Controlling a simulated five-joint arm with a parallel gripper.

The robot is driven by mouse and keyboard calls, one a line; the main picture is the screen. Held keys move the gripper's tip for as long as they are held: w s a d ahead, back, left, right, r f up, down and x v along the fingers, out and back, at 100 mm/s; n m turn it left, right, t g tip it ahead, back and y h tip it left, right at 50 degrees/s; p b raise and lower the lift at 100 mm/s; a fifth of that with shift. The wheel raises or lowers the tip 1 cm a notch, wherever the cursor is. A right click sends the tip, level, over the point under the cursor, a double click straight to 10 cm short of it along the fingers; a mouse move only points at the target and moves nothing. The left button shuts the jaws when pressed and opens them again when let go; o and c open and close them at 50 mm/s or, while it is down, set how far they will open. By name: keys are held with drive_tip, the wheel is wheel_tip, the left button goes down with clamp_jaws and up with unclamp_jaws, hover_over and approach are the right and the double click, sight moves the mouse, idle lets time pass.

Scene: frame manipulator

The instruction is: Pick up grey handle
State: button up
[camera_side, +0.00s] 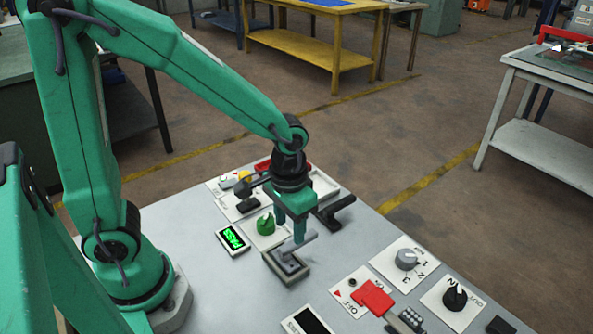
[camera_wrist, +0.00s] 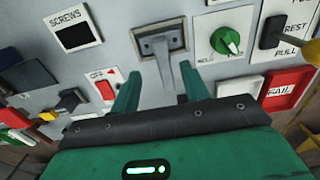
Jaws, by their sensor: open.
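The grey handle (camera_side: 298,246) is a T-shaped lever on a square grey base plate set in the panel. In the wrist view the handle (camera_wrist: 161,60) stands out from its base toward me, between my two fingers. My gripper (camera_side: 290,228) points down, directly above the handle in the side view. In the wrist view its green fingers (camera_wrist: 159,72) are spread apart, one on each side of the handle's stem. The jaws are open, with visible gaps to the handle. Whether a finger touches the handle's crossbar cannot be told.
A lit green PASS display (camera_side: 233,239) lies to the left. A red switch (camera_side: 372,299) and a grey knob (camera_side: 407,259) stand to the right.

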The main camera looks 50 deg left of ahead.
sight(289, 245)
drive_tip(key=shift+f, duration=1)
drive_tip(key=shift+a+f, duration=0.2)
drive_tip(key=shift+f, duration=2.35)
clamp_jaws()
